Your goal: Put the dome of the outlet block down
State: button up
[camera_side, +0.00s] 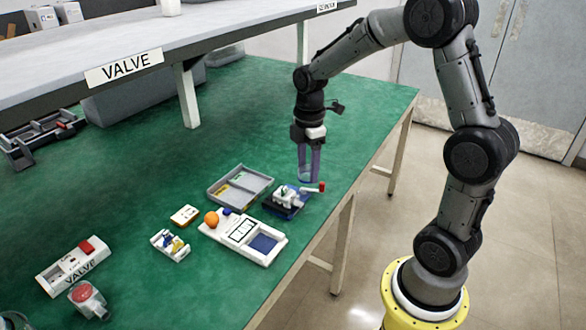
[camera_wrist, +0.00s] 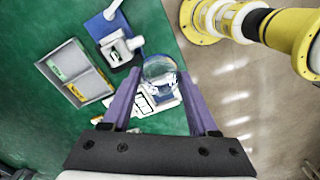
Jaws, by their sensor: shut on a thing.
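The clear dome (camera_wrist: 160,70) is between the two purple fingers of my gripper (camera_wrist: 158,98). My gripper (camera_side: 308,172) is shut on it and holds it above the green table near the right edge. The dome is hard to make out in the side view. A block with a blue base and white fitting (camera_side: 288,198), probably the outlet block, sits below and slightly left of my gripper, with a red end at its right. It also shows in the wrist view (camera_wrist: 118,48), up and left of the dome, apart from it.
A grey divided tray (camera_side: 240,187) stands left of the blue-based block. A white panel (camera_side: 243,236) with an orange ball (camera_side: 211,219) lies in front. Small parts and a clear-covered red piece (camera_side: 86,296) lie farther left. A raised shelf (camera_side: 190,40) spans the back.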

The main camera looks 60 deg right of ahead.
jog(key=s+a+f, duration=0.2)
jog(key=s+a, duration=0.2)
jog(key=s, duration=0.2)
jog(key=s+a+f, duration=0.2)
jog(key=s+a, duration=0.1)
jog(key=s, duration=0.4)
send_over(294, 234)
notch_tip(294, 234, down, 9)
jog(key=shift+f, duration=0.1)
jog(key=shift+w+f, duration=0.1)
jog(key=shift+f, duration=1.55)
jog(key=shift+f, duration=0.2)
jog(key=o, duration=1.3)
jog(key=shift+r, duration=0.15)
